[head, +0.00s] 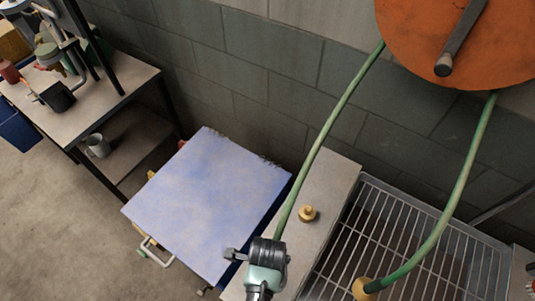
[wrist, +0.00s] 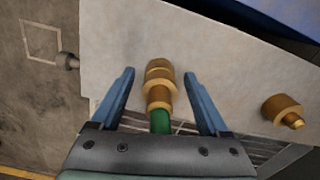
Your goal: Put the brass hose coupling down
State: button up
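A brass coupling (wrist: 158,85) on the end of the green hose (wrist: 160,122) shows in the wrist view, over the pale grey ledge. My gripper (wrist: 157,73) is open, with one blue finger on each side of the coupling and a visible gap to both. I cannot tell whether the coupling touches the ledge. In the head view my gripper (head: 262,254) is at the near end of the ledge (head: 325,185), where the hose (head: 325,137) comes down; this coupling is hidden there.
A second brass fitting (head: 307,213) stands on the ledge, right of the fingers in the wrist view (wrist: 283,110). Another brass end (head: 362,289) is on the hose over the metal grate (head: 400,235). A blue-white panel (head: 210,200) is left; an orange reel (head: 440,30) hangs above.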

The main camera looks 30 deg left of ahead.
jog(key=shift+r, duration=0.1)
notch_tip(320, 180, up, 12)
jog(key=shift+r, duration=0.1)
dwell(0.5)
jog(key=w+d+r+n+t+y, duration=0.1)
jog(key=w+r+n+t, duration=0.4)
jog(key=w+r, duration=0.75)
jog(key=w+r+n+t+y, duration=0.1)
jog(key=w+r+n+t, duration=0.1)
jog(key=w+r+t, duration=1)
jog(key=s+d+r+n+t, duration=0.2)
jog(key=d+r+n, duration=0.1)
jog(key=r, duration=1.1)
jog(key=s+d+r+n+t, duration=0.2)
jog(key=r, duration=1.1)
jog(key=s+d+r+n+t+h, duration=0.1)
jog(key=s+d+r+n+t, duration=0.1)
jog(key=r, duration=0.5)
jog(key=s+d+r+n+t+h, duration=0.1)
jog(key=s+r+n+t, duration=0.1)
jog(key=s+r+t, duration=0.2)
jog(key=s+r, duration=0.3)
jog(key=r, duration=0.1)
jog(key=shift+s+d, duration=0.3)
jog(key=shift+d, duration=0.1)
